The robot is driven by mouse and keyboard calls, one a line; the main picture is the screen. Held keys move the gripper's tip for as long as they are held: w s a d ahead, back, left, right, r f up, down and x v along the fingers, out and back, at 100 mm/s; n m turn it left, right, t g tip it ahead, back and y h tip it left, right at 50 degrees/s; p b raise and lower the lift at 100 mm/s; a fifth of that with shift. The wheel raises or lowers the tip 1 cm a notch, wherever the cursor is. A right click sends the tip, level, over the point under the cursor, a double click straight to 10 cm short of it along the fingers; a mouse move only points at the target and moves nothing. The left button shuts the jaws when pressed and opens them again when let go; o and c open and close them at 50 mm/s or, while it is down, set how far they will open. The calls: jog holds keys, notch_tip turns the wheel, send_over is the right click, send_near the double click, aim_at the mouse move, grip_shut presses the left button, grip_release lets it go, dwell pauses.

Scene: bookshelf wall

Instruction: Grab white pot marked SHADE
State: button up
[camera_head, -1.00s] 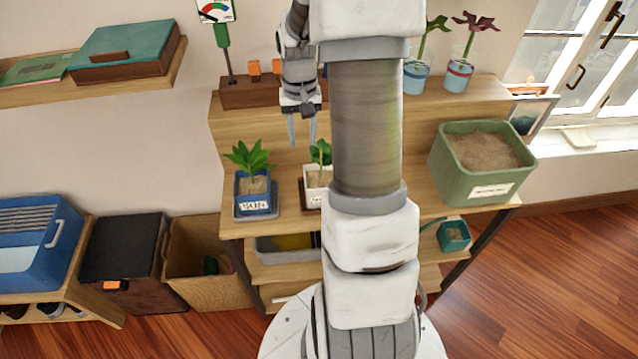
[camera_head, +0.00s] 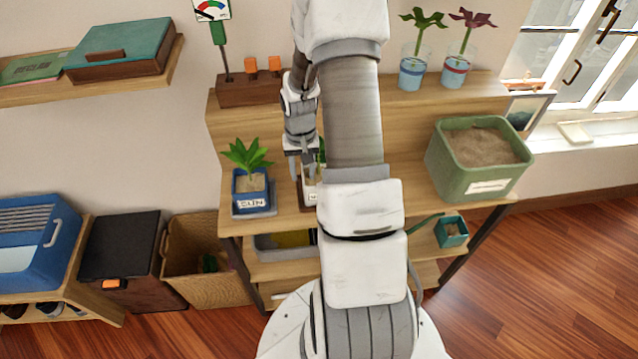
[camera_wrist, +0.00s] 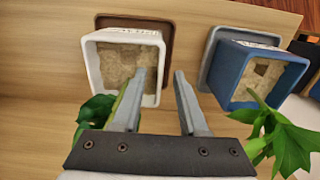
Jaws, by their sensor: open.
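The white pot (camera_head: 309,192) stands on the shelf's middle tier, on a brown saucer (camera_wrist: 168,30). My arm hides much of it in the head view, and its label is too small to read there. In the wrist view the white pot (camera_wrist: 93,68) shows its rim and soil, with green leaves partly behind my gripper. My gripper (camera_wrist: 158,75) is open. Its left finger overlaps the pot's soil and the right finger is just outside the pot's right wall in the picture. In the head view my gripper (camera_head: 303,168) is down at the pot, contact unclear.
A blue pot (camera_head: 251,203) with a plant stands close left of the white pot on a grey saucer (camera_wrist: 207,62). A large green planter (camera_head: 480,160) is at the right. A wooden block with a gauge (camera_head: 250,90) and glass vases (camera_head: 411,73) stand on the upper tier.

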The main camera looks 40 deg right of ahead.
grip_shut()
dwell(1.4)
